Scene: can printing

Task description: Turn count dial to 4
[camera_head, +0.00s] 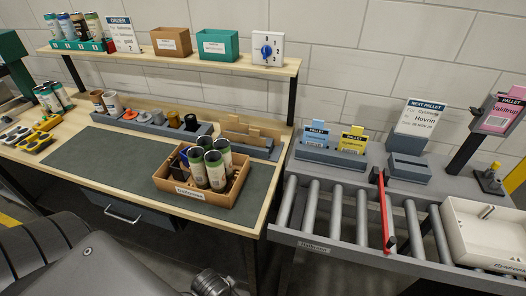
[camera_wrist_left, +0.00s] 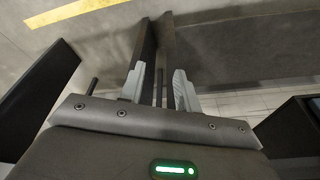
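The count dial (camera_head: 266,51) is a blue knob on a white upright panel with dark numbers, at the right end of the raised shelf in the head view. Which number the knob points at is too small to tell. My left gripper (camera_wrist_left: 160,90) shows in the left wrist view with its two pale fingers apart and nothing between them. It faces the grey floor and dark upright parts, away from the dial. In the head view I cannot make out either gripper's fingers; only dark arm parts of mine show at the bottom left.
The shelf (camera_head: 190,62) also holds a teal bin (camera_head: 217,45), a brown bin (camera_head: 171,41), an order card (camera_head: 122,35) and several cans. Below it, a brown crate (camera_head: 204,196) of cans sits on the grey mat (camera_head: 110,160). A roller conveyor (camera_head: 335,212) stands to the right.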

